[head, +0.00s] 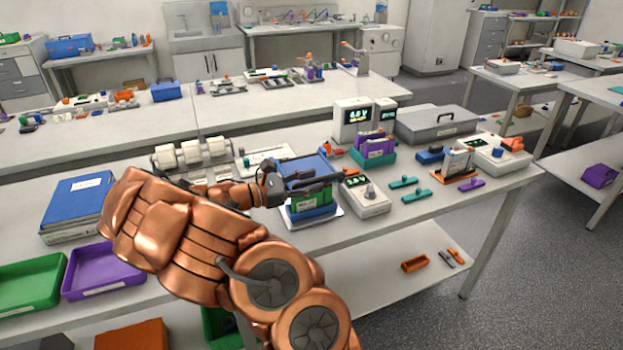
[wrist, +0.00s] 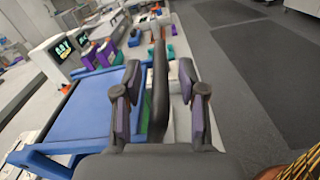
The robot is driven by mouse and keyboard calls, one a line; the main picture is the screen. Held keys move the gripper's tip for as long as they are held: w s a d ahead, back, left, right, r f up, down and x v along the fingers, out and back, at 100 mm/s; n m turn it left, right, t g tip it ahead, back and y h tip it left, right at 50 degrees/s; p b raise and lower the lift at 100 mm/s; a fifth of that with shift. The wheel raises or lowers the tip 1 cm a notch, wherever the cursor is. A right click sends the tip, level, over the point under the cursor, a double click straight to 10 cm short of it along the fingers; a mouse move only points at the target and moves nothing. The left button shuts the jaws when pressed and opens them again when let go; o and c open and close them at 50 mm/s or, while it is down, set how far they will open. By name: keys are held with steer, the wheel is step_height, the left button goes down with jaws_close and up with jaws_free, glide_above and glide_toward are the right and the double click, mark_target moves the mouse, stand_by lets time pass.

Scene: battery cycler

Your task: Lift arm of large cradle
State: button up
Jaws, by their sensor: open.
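The large cradle (head: 311,168) has a blue upper part and stands on a white base, with a green block in it, on the near bench in the head view. In the wrist view its blue part (wrist: 95,108) fills the left. My gripper (head: 325,183) reaches across the cradle's near side from the left and hides part of it. In the wrist view my gripper (wrist: 163,97) is open, with purple pads on both fingers. A dark upright bar (wrist: 160,85) shows between the fingers; I cannot tell whether it touches them or what it belongs to.
A grey box with a dial (head: 364,194) stands just right of the cradle. A smaller purple and teal cradle (head: 374,150) and a display unit (head: 353,120) are behind. Teal clips (head: 404,182) lie to the right. A blue binder (head: 77,200) lies at the left.

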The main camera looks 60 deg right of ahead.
steer(key=shift+s+d, duration=0.2)
steer(key=shift+d, duration=0.05)
jaws_close()
stand_by(0.6)
